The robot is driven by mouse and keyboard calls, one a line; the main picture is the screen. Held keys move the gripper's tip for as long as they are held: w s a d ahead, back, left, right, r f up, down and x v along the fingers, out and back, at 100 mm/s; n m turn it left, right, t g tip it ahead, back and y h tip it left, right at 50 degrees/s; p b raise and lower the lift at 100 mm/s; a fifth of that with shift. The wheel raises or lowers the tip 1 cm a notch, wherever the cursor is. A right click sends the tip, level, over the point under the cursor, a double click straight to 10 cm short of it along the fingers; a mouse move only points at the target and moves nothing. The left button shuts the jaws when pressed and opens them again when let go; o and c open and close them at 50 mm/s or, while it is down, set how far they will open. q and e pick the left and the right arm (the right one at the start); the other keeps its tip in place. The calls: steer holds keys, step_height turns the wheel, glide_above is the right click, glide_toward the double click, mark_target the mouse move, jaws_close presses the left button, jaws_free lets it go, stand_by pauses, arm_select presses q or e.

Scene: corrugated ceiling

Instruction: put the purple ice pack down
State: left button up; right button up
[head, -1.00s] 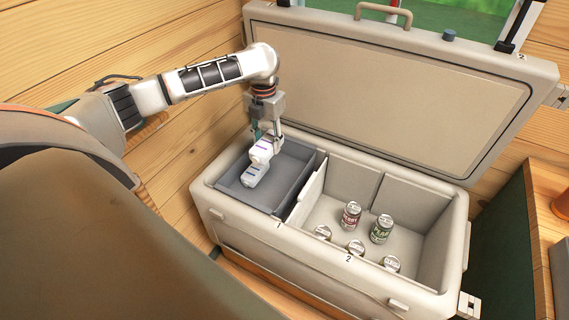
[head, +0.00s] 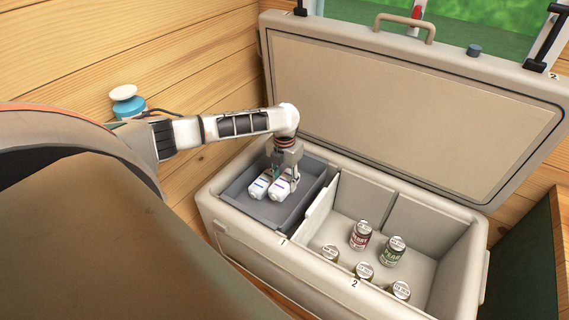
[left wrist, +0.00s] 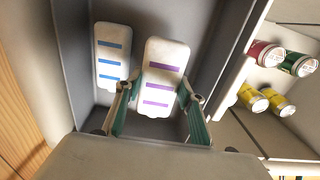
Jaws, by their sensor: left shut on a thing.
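The purple ice pack (head: 280,188), a white block with purple stripes, is inside the grey tray of the cooler's left compartment. It also shows in the left wrist view (left wrist: 162,76), between my green-padded fingers. My left gripper (head: 285,180) points down into the tray and is shut on this pack; its fingers also show in the left wrist view (left wrist: 156,98). A white ice pack with blue stripes (head: 260,186) lies close beside it on the left, a narrow gap apart in the left wrist view (left wrist: 112,56). Whether the purple pack touches the tray floor I cannot tell.
The grey tray (head: 264,218) has bare floor near its front and right. A divider (head: 318,212) separates it from the compartment marked 2, where several cans (head: 361,235) stand. The open lid (head: 400,105) rises behind. A wooden wall (head: 190,50) stands at the left.

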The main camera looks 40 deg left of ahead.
mark_target(284, 180)
arm_select(q)
steer(key=shift+f+b, duration=0.35)
steer(key=shift+f, duration=2.25)
steer(key=o, duration=1.3)
steer(key=shift+f, duration=0.15)
step_height(284, 180, up, 11)
steer(key=shift+r+p, duration=0.1)
steer(key=shift+p, duration=0.6)
steer(key=shift+r, duration=0.6)
